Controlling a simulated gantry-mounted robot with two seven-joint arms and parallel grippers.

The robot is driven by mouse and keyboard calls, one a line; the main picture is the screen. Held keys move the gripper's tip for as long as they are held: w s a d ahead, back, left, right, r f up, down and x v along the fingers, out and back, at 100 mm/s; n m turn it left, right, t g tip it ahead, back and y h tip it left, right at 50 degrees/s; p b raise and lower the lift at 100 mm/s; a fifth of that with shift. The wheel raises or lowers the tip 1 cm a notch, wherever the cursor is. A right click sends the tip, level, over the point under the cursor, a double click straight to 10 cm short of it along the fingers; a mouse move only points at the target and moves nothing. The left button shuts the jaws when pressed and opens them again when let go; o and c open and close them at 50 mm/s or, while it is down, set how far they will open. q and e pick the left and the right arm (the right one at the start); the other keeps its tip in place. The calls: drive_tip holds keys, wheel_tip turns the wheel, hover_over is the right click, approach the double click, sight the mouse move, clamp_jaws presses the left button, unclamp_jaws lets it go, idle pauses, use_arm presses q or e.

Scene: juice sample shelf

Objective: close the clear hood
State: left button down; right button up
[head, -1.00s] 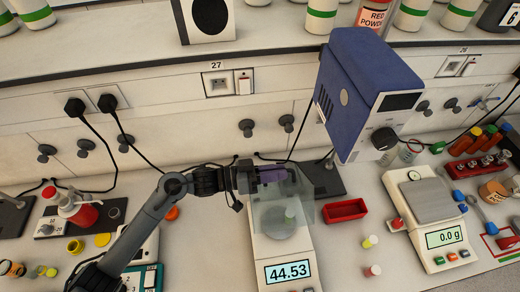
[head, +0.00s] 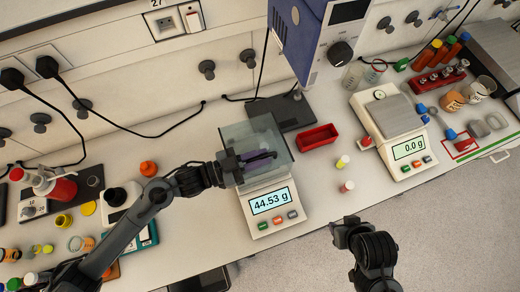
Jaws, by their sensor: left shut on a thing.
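The clear hood (head: 271,134) is a smoky transparent cover over the weighing area of the left balance (head: 268,222), which reads 44.53 g. Its front lower edge lies just behind the display. I cannot tell whether it is fully seated.
A red tray (head: 319,137) and two small vials (head: 346,187) stand right of the balance. A second balance (head: 408,147) reads 0.0 g. A dark stand base (head: 284,108) lies close behind the hood. Bottles crowd the left.

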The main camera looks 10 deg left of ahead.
use_arm(q)
drive_tip(key=shift+f, duration=0.3)
drive_tip(key=c, duration=1.2)
unclamp_jaws()
drive_tip(key=shift+s, duration=0.1)
drive_tip(key=shift+o, duration=0.2)
drive_tip(key=shift+r, duration=0.1)
drive_tip(key=b+v, duration=0.1)
drive_tip(key=v, duration=0.9)
drive_tip(key=shift+s+a, duration=0.2)
drive_tip(key=shift+a, duration=0.1)
drive_tip(key=shift+r, duration=0.1)
